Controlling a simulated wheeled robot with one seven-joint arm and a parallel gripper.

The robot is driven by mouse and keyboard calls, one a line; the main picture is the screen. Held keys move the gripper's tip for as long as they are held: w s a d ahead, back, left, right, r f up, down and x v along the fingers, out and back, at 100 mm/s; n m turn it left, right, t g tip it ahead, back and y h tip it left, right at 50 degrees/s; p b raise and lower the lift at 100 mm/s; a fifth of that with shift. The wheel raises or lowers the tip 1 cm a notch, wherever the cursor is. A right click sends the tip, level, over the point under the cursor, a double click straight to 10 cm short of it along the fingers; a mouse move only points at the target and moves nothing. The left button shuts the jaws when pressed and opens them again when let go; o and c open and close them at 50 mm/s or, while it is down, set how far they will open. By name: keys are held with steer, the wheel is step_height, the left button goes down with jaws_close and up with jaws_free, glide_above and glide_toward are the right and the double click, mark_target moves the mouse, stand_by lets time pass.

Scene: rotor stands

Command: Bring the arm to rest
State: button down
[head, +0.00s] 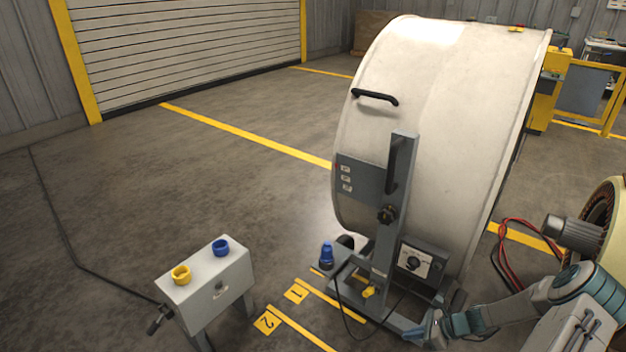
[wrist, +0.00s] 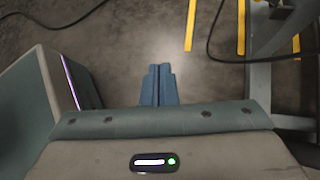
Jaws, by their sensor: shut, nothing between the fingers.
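My gripper (head: 432,330) is at the lower right of the head view, low in front of the grey frame of the large white drum (head: 440,120). In the wrist view my gripper (wrist: 158,72) shows its two blue fingers side by side and touching, with nothing between them. Below the fingers in that view is bare concrete floor. My arm comes in from the lower right corner of the head view.
Red and black cables (head: 515,250) hang at the right. Open floor lies at the left.

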steer(key=s+a+r+n+g+h+p, duration=0.1)
steer(key=a+r+n+h+p, duration=0.2)
steer(key=r, duration=0.9)
steer(key=s+a+r+n+g+h+p, duration=0.15)
steer(key=r+n+p, duration=0.35)
steer(key=r, duration=0.7)
steer(key=s+a+r+n+g+h+p, duration=0.1)
steer(key=s+a+r+n+p, duration=0.3)
steer(key=r, duration=0.8)
steer(key=s+a+r+n+t+h+p, duration=0.1)
steer(key=s+r+n+p, duration=0.3)
steer(key=r, duration=0.9)
steer(key=s+a+r+n+t+h+p, duration=0.2)
steer(key=s+a+r+n+p, duration=0.2)
steer(key=s+r+n, duration=0.3)
steer(key=s+r+p, duration=0.1)
steer(key=s+r, duration=0.2)
steer(key=r, duration=0.3)
steer(key=shift+s+a+n+h, duration=0.15)
steer(key=shift+a+n+h, duration=0.15)
steer(key=shift+h, duration=0.05)
